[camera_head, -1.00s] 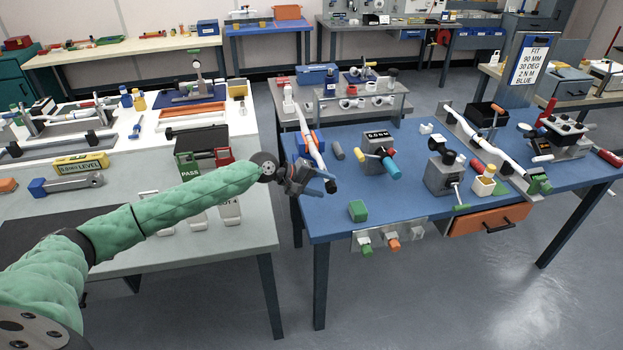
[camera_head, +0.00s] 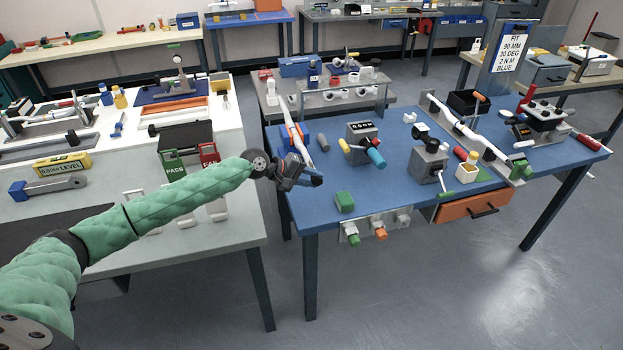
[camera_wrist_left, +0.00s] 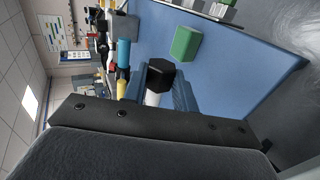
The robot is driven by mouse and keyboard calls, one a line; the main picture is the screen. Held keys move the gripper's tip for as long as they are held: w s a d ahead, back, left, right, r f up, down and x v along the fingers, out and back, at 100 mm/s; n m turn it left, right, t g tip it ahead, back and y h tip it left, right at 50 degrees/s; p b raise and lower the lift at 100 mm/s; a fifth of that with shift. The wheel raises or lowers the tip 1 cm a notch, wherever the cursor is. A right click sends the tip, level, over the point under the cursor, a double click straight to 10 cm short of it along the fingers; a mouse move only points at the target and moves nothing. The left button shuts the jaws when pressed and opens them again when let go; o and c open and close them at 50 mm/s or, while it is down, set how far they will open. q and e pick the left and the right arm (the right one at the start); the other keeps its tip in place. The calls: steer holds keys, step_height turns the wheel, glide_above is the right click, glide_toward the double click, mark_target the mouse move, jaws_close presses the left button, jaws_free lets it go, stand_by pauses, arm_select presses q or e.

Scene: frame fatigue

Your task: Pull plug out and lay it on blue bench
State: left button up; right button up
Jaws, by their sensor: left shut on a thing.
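My left gripper (camera_head: 314,180) is over the left front part of the blue bench (camera_head: 330,235).
A gauge box (camera_head: 360,140) with coloured handles stands behind the green block. A white tube (camera_head: 292,123) is close behind my left gripper. A grey crank device (camera_head: 428,165) stands to the right. Bare blue surface lies around the green block.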

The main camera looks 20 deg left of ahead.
arm_select(q)
steer(key=shift+s+d+r+p, duration=0.1)
steer(key=shift+s+d+p, duration=0.35)
steer(key=shift+s+p, duration=0.3)
steer(key=shift+s+d+p, duration=0.45)
steer(key=shift+s+p, duration=0.2)
steer(key=shift+p, duration=0.15)
steer(key=shift+s+d, duration=0.15)
steer(key=shift+s, duration=0.1)
steer(key=shift+p, duration=0.3)
steer(key=s+d+p, duration=0.2)
steer(key=s+p, duration=0.1)
steer(key=shift+s+d, duration=0.15)
